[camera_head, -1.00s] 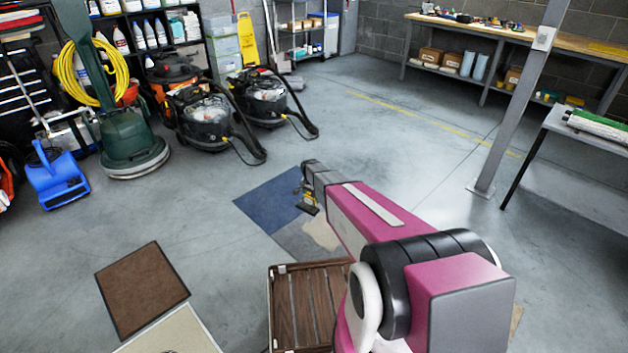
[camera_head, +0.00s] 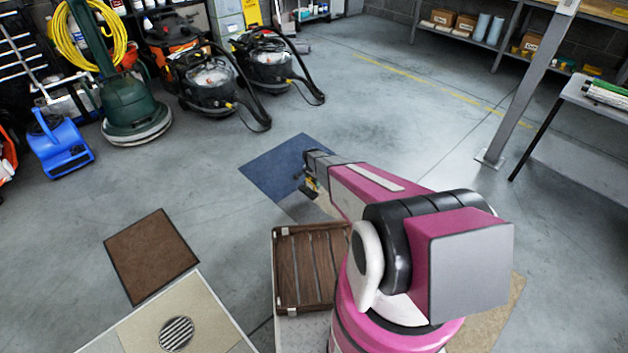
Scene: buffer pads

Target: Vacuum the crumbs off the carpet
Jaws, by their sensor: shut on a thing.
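A dark blue carpet square (camera_head: 268,172) lies flat on the floor ahead, partly behind my arm. A greyish piece (camera_head: 298,211) adjoins its near edge, mostly hidden by my arm. A brown carpet square (camera_head: 150,258) lies at the lower left. A tan piece (camera_head: 508,312) shows at the lower right behind my arm. I cannot make out crumbs on any of them. My gripper (camera_head: 311,187) is over the near right part of the blue square, small and partly hidden. It is shut on a small dark and yellow thing, too small to identify.
A slatted brown wooden platform (camera_head: 300,262) stands close by, left of my arm. A beige panel with a round drain grate (camera_head: 177,334) is at the lower left. Vacuum machines (camera_head: 210,88), a green floor machine (camera_head: 130,105) and a blue blower (camera_head: 60,150) stand behind. A grey post (camera_head: 525,95) rises at right.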

